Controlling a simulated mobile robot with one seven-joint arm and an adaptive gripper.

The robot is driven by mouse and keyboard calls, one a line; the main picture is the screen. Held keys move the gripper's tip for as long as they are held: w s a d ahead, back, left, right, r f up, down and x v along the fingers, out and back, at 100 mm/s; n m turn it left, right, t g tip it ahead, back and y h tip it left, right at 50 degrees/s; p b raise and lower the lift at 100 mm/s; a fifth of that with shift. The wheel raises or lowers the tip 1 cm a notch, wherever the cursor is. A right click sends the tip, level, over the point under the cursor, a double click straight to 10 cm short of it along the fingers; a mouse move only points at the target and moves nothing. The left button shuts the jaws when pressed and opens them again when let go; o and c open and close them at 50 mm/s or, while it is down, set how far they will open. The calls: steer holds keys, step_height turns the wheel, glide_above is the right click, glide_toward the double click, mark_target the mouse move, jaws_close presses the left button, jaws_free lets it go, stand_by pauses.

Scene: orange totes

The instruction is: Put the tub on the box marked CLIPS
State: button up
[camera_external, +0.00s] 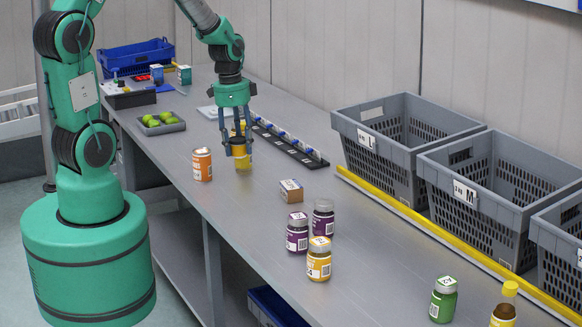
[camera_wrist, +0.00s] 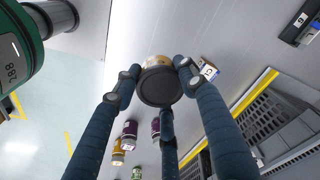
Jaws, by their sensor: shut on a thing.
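My gripper (camera_external: 237,148) points down over the middle of the bench, its fingers shut around a yellow tub with a brown band (camera_external: 243,163). In the wrist view the tub (camera_wrist: 160,87) shows a round dark end between the fingers (camera_wrist: 160,72). I cannot tell whether its base touches the bench. A small brown cardboard box with a white label (camera_external: 291,191) lies on the bench nearer the camera, to the right of the tub and apart from it. It also shows in the wrist view (camera_wrist: 208,71). I cannot read CLIPS on any box.
An orange can (camera_external: 202,164) stands left of the tub. A dark rail (camera_external: 290,145) lies behind it. Purple jars (camera_external: 297,232), a yellow jar (camera_external: 319,260) and a green jar (camera_external: 443,299) stand nearer. Grey crates (camera_external: 390,150) line the right, behind a yellow strip (camera_external: 430,225).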

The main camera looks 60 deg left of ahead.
steer(key=d+f+m, duration=0.1)
steer(key=d+f, duration=0.4)
steer(key=d, duration=0.2)
steer(key=shift+s+m, duration=0.35)
steer(key=shift+m, duration=0.05)
steer(key=shift+f, duration=0.1)
steer(key=b, duration=0.1)
glide_above(293, 185)
steer(key=shift+a+f, duration=0.2)
steer(key=shift+f, duration=0.5)
steer(key=shift+f, duration=0.1)
steer(key=shift+f, duration=1.65)
